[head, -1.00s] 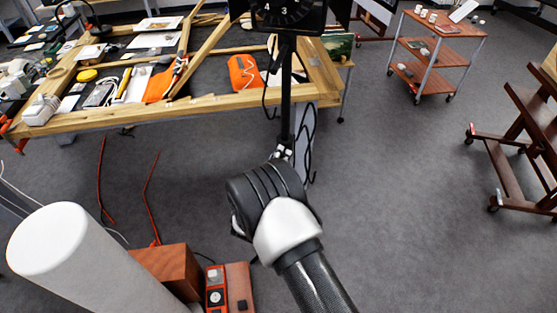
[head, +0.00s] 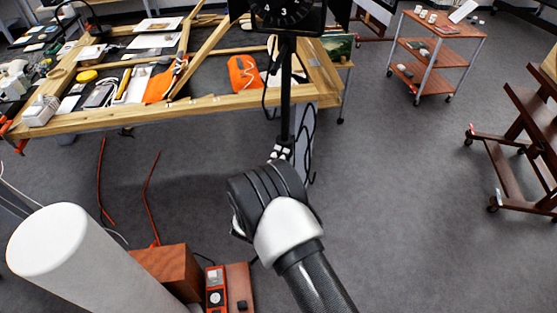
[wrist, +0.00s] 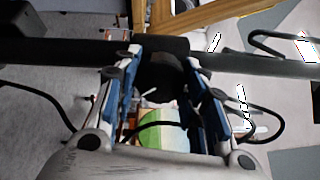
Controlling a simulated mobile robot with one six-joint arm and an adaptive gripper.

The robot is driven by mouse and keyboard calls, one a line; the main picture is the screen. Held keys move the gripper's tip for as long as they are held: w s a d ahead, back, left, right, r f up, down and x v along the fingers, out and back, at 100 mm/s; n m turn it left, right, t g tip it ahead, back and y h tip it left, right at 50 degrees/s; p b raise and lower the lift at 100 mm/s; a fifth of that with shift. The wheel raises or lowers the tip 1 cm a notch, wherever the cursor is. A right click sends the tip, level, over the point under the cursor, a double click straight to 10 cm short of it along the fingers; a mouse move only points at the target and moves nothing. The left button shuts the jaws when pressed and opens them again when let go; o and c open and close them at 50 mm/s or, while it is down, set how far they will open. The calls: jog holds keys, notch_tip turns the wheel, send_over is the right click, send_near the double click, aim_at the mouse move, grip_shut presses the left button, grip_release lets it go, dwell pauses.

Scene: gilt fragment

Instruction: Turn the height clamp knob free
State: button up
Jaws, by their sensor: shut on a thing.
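The height clamp knob (wrist: 166,78) is a dark round piece on the black pole (wrist: 70,52), which runs across the wrist view. My gripper (wrist: 165,92) has its two blue-and-grey fingers on either side of the knob and is shut on it. In the head view the pole (head: 286,95) stands upright under a dark box with a numbered dial (head: 284,12). The knob is not clear there, as my wrist and forearm cover much of that area. A green and pale item shows between the fingers in the wrist view; I cannot tell what it is.
Black cables (head: 307,130) hang beside the pole. A wooden-framed worktable (head: 200,104) with tools stands behind, left. A white cylinder (head: 75,255) and brown boxes (head: 165,268) stand front left. A trolley (head: 435,55) and a wooden easel (head: 515,140) are right. Grey floor between is open.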

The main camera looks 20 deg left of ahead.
jog(key=o, duration=1.1)
jog(key=shift+c, duration=0.2)
jog(key=s, duration=1.2)
jog(key=shift+d, duration=0.15)
